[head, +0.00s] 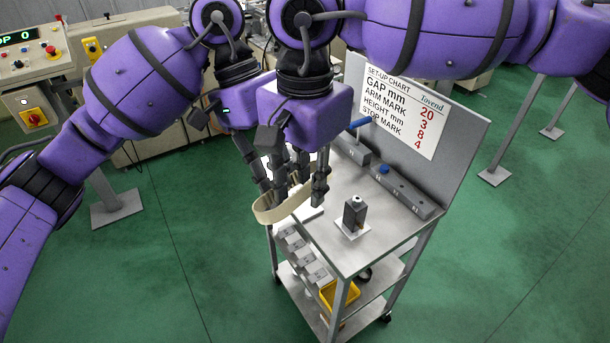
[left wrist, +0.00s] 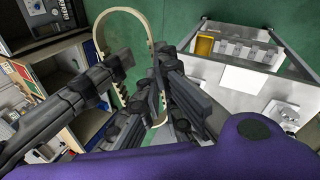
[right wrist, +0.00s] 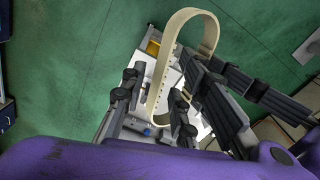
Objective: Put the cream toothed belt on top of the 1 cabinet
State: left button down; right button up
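The cream toothed belt (head: 270,212) is a closed loop held in the air beside the grey trolley, at my two grippers. It also shows in the left wrist view (left wrist: 100,33) and right wrist view (right wrist: 165,62), teeth inward. My left gripper (head: 268,187) has its fingers against the belt; its finger gap is obscured. My right gripper (right wrist: 153,90) is close beside it, with fingers apart on either side of one belt strand and visible gaps. Cabinets (left wrist: 55,78) stand at the left of the left wrist view; I cannot read a number 1 on them.
The trolley (head: 385,232) carries a dark block (head: 355,214), grey bars and a set-up chart (head: 402,108). A yellow bin (head: 340,294) sits on its lower shelf. A control console (head: 32,50) stands at far left. Green floor (head: 190,270) is open left of the trolley.

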grip_shut()
pick_arm(q)
jog(key=c, duration=1.9)
grip_release()
jog(key=shift+o, duration=0.2)
